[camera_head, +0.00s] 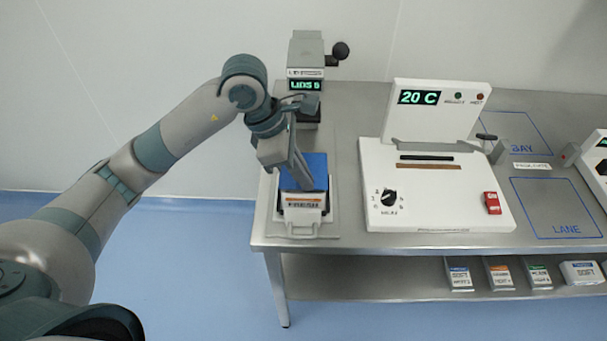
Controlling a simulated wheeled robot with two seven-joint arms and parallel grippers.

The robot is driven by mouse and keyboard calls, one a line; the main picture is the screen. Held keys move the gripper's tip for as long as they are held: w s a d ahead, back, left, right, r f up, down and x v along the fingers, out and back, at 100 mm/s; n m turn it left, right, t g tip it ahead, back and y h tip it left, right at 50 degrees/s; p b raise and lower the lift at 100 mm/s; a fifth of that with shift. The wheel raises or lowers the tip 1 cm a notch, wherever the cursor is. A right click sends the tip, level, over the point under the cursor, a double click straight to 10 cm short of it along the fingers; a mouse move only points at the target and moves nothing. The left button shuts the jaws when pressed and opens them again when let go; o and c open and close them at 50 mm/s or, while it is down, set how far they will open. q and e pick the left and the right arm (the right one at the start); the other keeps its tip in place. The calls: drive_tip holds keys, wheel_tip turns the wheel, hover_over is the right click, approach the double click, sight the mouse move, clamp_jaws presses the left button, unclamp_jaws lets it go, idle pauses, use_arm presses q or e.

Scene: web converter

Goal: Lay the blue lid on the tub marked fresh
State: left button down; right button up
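The blue lid (318,166) is at the left end of the steel table, over or on a white tub (302,214) with an orange-striped label. I cannot tell whether the fingers hold the lid or whether the lid touches the tub. My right gripper is not in view.
Behind the lid stands a grey dispenser (306,52) with a "LIDS" display and black knob. A white machine (435,210) reading 20 C stands right of the tub. Marked BAY and LANE areas (555,205) are clear. Several small boxes (498,273) lie on the lower shelf.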

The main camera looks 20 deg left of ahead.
use_arm(q)
drive_tip(key=shift+f+b, duration=0.25)
drive_tip(key=shift+b, duration=0.05)
drive_tip(key=c, duration=2)
unclamp_jaws()
drive_tip(key=shift+r, duration=0.1)
drive_tip(key=shift+r+p, duration=0.6)
drive_tip(key=shift+p, duration=0.35)
drive_tip(key=shift+a+r+b, duration=0.1)
drive_tip(key=shift+r+b, duration=0.05)
drive_tip(key=shift+b, duration=0.15)
drive_tip(key=shift+b+v, duration=1.95)
drive_tip(key=shift+v, duration=3.8)
